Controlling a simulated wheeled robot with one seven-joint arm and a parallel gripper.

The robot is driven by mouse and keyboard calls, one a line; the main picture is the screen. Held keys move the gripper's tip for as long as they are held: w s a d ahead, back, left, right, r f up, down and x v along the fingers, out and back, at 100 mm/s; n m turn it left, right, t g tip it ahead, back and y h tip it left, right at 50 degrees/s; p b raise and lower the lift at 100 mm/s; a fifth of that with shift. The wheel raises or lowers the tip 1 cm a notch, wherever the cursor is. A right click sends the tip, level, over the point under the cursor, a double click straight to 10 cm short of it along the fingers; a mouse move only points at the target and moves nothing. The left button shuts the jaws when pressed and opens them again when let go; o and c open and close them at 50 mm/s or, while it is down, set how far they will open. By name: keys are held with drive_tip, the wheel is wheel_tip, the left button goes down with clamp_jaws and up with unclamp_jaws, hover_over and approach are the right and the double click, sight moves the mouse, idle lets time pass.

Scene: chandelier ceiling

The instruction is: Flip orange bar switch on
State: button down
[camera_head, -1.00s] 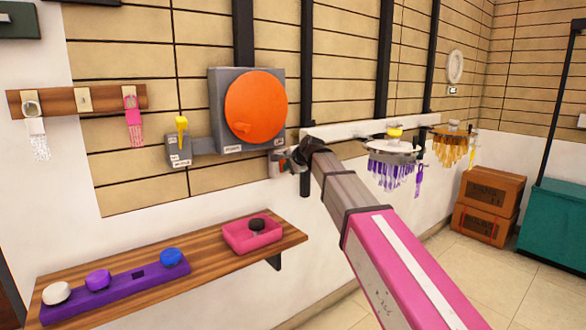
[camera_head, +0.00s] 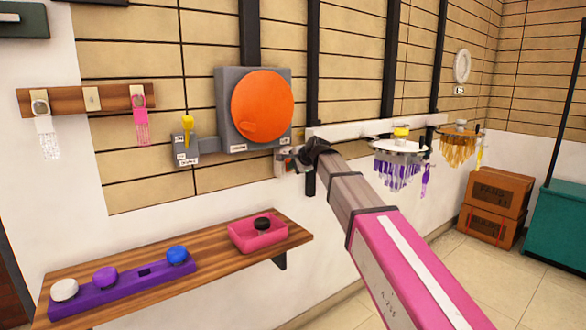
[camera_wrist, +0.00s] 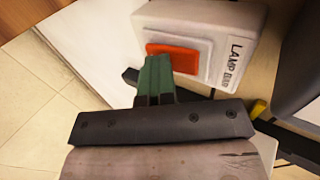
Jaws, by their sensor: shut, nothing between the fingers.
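The orange bar switch (camera_wrist: 173,58) is a rocker on a white wall box (camera_wrist: 205,30) with a printed label that seems to read "LAMP" and a second word. My gripper (camera_wrist: 157,62) is shut and empty. Its green fingertips overlap the lower left part of the orange rocker in the wrist view. Whether they touch it I cannot tell. In the head view my gripper (camera_head: 293,162) is at the small switch box on the wall, below the large orange disc, and hides most of it.
A grey box with a large orange disc (camera_head: 262,105) and a yellow lever (camera_head: 187,126) are on the wall. A wooden shelf (camera_head: 212,240) below holds a purple strip (camera_head: 125,287) and a pink tray (camera_head: 233,234). Hanging lamps (camera_head: 398,150) are to the right.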

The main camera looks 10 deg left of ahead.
drive_tip(key=shift+w+a+r, duration=0.1)
drive_tip(key=shift+r, duration=0.55)
drive_tip(key=f+v, duration=0.1)
drive_tip(key=v, duration=1.2)
drive_tip(key=shift+s+d+r, duration=0.15)
drive_tip(key=shift+s+d, duration=0.3)
drive_tip(key=shift+s, duration=0.05)
drive_tip(key=shift+s+d+f+h, duration=0.15)
drive_tip(key=shift+f+h, duration=0.15)
drive_tip(key=shift+f, duration=0.5)
drive_tip(key=a+r+x, duration=0.1)
drive_tip(key=x, duration=1.2)
drive_tip(key=shift+w+a, duration=0.2)
drive_tip(key=shift+w, duration=0.25)
